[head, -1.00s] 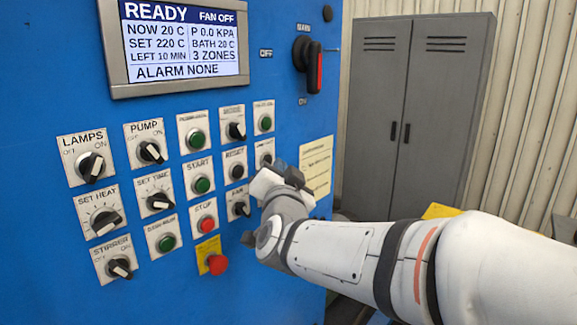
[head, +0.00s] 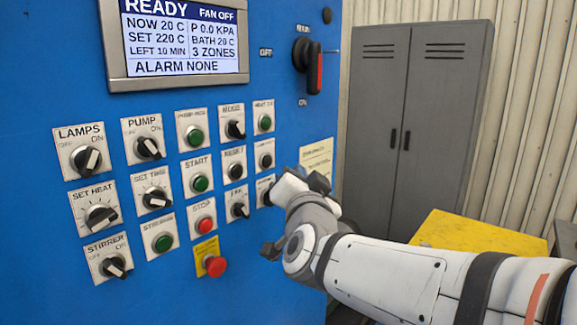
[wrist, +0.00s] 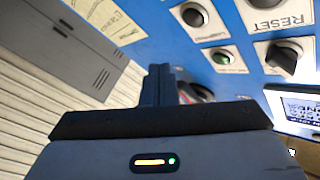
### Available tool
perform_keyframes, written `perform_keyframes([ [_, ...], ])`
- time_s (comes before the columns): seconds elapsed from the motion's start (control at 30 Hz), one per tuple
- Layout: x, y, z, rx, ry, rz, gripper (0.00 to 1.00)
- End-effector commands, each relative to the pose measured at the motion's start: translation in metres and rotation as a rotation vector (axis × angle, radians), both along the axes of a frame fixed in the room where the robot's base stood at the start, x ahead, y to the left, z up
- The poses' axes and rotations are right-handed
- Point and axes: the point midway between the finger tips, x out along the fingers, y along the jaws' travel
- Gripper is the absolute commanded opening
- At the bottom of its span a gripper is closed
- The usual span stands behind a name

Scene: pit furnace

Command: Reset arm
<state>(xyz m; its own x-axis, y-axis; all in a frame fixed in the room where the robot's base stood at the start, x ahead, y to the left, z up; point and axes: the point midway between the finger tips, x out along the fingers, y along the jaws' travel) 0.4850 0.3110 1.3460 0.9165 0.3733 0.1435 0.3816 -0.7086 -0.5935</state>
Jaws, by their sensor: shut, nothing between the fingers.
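My gripper (wrist: 158,85) is shut and empty in the wrist view, its dark fingers together in front of the blue panel. In the head view my arm reaches in from the lower right and its end is beside the panel's right-hand controls; the fingertips are hard to make out there. The blue control panel (head: 60,280) carries several knobs and buttons. Its display (head: 180,45) reads READY, FAN OFF, SET 220 C, ALARM NONE. In the wrist view the fingers cover part of a dark knob (wrist: 200,92); I cannot tell whether they touch it.
A red emergency button (head: 215,266) sits low on the panel. A black and red main switch (head: 308,65) is at upper right. A grey cabinet (head: 415,120) stands behind at right, and a yellow surface (head: 465,232) shows behind my arm.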

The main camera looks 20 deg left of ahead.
Motion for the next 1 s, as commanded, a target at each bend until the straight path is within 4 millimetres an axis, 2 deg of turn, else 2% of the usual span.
perform_keyframes([
  [0.5,0.000,0.000,0.000,0.000,0.000,0.000,0.00],
  [0.67,0.004,-0.013,-0.012,-0.059,0.040,0.012,0.00],
  [0.77,0.008,-0.038,-0.038,-0.164,0.121,0.036,0.00],
  [0.87,0.004,-0.076,-0.077,-0.307,0.251,0.059,0.00],
  [1.0,-0.019,-0.140,-0.139,-0.501,0.477,0.079,0.00],
])
